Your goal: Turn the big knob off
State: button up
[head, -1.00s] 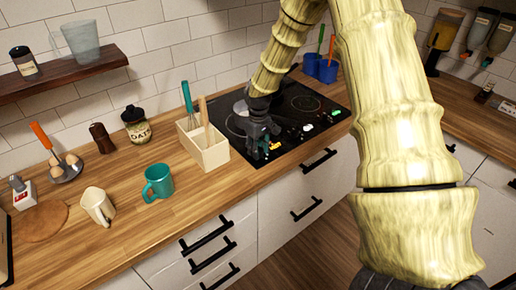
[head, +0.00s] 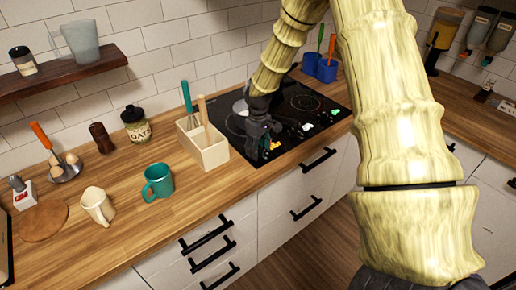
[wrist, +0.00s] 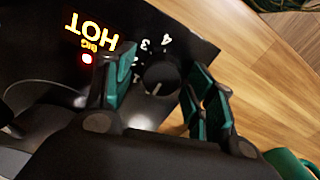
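The big knob (wrist: 160,78) is a round black dial on the black cooktop (wrist: 40,105), with white numbers along its upper left side in the wrist view. A pale pointer mark shows on its lower part. Beside it, "HOT" (wrist: 92,36) glows yellow over a small "BIG" label, with a red light (wrist: 87,59) lit. My gripper (wrist: 163,70) is open, its teal-padded fingers on either side of the knob; I cannot tell whether they touch it. In the head view my gripper (head: 262,140) is over the cooktop's front left part and hides the knob.
A cream utensil box (head: 206,152) stands just left of the cooktop. A teal mug (head: 158,182) and a cream cup (head: 98,207) are further left. Blue containers (head: 320,68) stand behind the cooktop. Wooden counter lies bare in front of the mugs.

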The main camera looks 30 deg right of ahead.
jog(key=shift+a+r, duration=0.1)
notch_tip(320, 180, up, 12)
dwell(0.8)
dwell(0.5)
